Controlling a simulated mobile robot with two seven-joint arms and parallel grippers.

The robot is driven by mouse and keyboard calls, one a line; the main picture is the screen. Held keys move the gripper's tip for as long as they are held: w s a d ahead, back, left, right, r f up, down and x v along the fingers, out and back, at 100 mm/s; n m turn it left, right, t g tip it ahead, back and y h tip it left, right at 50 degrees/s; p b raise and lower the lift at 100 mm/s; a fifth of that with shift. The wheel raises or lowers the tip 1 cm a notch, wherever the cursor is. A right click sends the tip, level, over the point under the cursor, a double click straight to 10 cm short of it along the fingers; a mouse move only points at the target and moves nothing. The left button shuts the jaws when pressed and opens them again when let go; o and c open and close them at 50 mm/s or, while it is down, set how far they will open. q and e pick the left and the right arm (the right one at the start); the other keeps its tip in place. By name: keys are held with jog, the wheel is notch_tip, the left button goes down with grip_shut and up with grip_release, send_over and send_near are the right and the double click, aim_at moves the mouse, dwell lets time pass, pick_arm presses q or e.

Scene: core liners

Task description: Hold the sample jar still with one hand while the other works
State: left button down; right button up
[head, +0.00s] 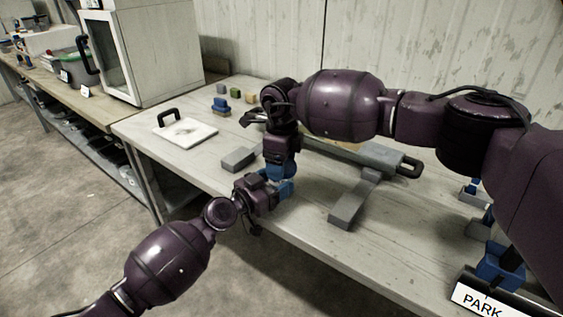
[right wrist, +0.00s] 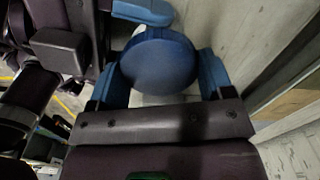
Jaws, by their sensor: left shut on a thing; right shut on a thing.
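The sample jar shows in the right wrist view as a round dark blue lid (right wrist: 157,62); its body below is hidden. My right gripper (head: 281,170) points down over the front of the bench, and its two blue fingers lie on either side of the lid, shut on the jar (right wrist: 160,75). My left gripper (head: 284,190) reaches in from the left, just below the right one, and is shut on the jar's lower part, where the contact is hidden. One blue left finger (right wrist: 143,12) shows beside the lid in the right wrist view.
A grey block (head: 239,158) lies left of the grippers and a grey bar (head: 352,203) right of them. Behind are a white board with black handle (head: 198,133), small coloured blocks (head: 235,92) and a black-handled long tray (head: 385,157). A PARK sign (head: 480,303) stands front right.

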jog(key=n, duration=1.2)
jog(key=shift+n, duration=0.4)
jog(key=n, duration=1.1)
jog(key=shift+r, duration=0.1)
jog(key=shift+r, duration=0.25)
jog(key=shift+r, duration=0.75)
jog(key=shift+r, duration=0.2)
